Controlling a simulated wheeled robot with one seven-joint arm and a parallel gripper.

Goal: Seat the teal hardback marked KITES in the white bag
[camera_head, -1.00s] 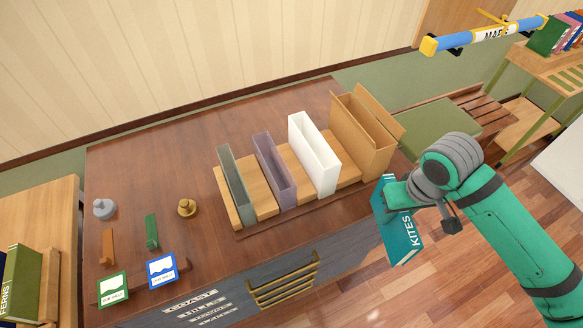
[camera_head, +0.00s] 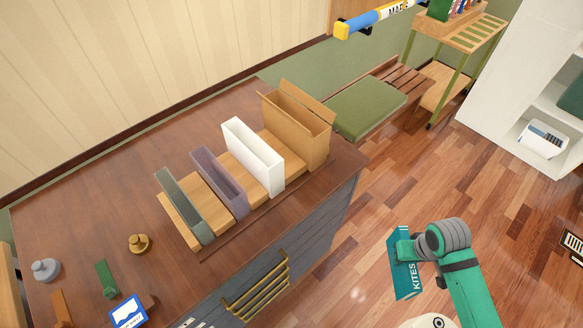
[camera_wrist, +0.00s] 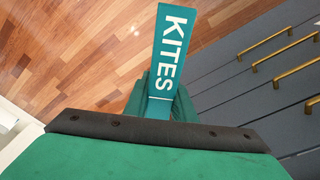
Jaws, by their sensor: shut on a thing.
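The teal hardback marked KITES (camera_head: 406,279) is in my gripper (camera_head: 408,250), held out over the wood floor to the right of the desk. In the wrist view the book (camera_wrist: 172,50) has its lettered spine towards the camera, and the dark gripper edge (camera_wrist: 158,128) hides its lower part. The white bag (camera_head: 254,158) is an upright, narrow, open-topped box on a wooden stand on the desk. It is well apart from the book, up and left of it. The fingertips are mostly hidden.
A purple-grey bag (camera_head: 219,182) and a grey-green bag (camera_head: 184,206) stand left of the white bag, and a cardboard box (camera_head: 298,125) stands right. The desk front has brass rails (camera_head: 256,287). A green bench (camera_head: 366,108) is behind. Open floor surrounds the book.

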